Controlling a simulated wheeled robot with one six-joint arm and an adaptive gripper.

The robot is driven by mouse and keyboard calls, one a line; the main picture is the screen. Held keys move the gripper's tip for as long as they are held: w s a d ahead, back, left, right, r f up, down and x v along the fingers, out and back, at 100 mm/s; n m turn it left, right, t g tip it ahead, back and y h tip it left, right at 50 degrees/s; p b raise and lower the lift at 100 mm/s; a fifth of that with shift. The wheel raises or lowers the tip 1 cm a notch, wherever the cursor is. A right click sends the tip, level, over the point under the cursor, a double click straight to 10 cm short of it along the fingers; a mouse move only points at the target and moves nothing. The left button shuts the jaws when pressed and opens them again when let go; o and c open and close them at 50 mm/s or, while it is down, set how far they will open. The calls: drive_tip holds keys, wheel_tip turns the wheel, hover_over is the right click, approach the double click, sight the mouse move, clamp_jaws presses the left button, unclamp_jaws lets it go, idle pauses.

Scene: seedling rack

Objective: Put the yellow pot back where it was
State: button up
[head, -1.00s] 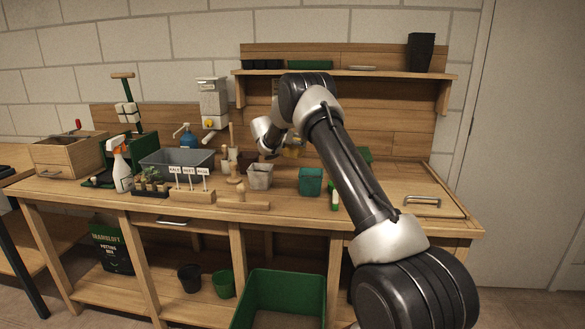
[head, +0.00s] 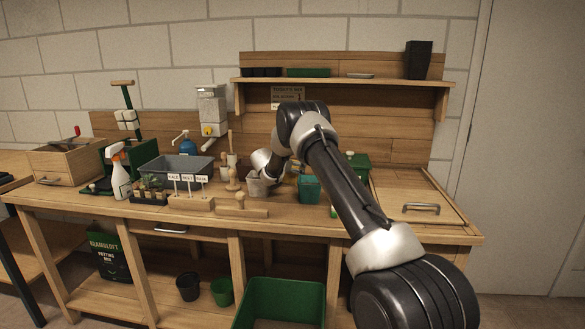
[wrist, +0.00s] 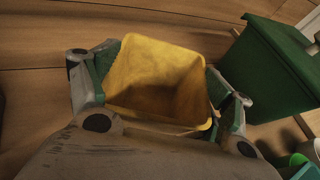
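The yellow pot (wrist: 155,80) fills the middle of the wrist view, its square open mouth facing the camera and its inside empty. My gripper (wrist: 158,88) has a green-padded finger on each side of it, both pads against its walls. Whether the pot's base touches the bench cannot be told.
A pale pot (head: 257,187) and a teal pot (head: 309,189) stand close by on the bench. A green box (wrist: 268,72) is to the right of the held pot. A label stand (head: 187,190) and grey tray (head: 176,167) are further left. The shelf (head: 345,80) is above.

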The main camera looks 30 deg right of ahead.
drive_tip(key=o, duration=0.3)
drive_tip(key=shift+r, duration=0.2)
drive_tip(key=v, duration=1.1)
drive_tip(key=s+d+r+m+g, duration=0.25)
drive_tip(key=s+r+m, duration=0.35)
drive_tip(key=s+r, duration=0.5)
drive_tip(key=s+r+m+g+y, duration=0.15)
drive_tip(key=s+r+m, duration=0.25)
drive_tip(key=s, duration=0.5)
drive_tip(key=s+r+m+y, duration=0.2)
drive_tip(key=s+r+m, duration=0.25)
drive_tip(key=s, duration=0.35)
drive_tip(key=s+a+f+m+y, duration=0.1)
drive_tip(key=s+a+m+y, duration=0.1)
drive_tip(key=s, duration=0.8)
drive_tip(key=s+a+f+m+y, duration=0.2)
drive_tip(key=s+a+m, duration=0.3)
drive_tip(key=s, duration=0.5)
drive_tip(key=s+a+f+m+y, duration=0.1)
drive_tip(key=s+a+m+y, duration=0.2)
drive_tip(key=s, duration=0.8)
drive_tip(key=shift+a+f+t+y, duration=0.35)
drive_tip(key=shift+a+t, duration=0.05)
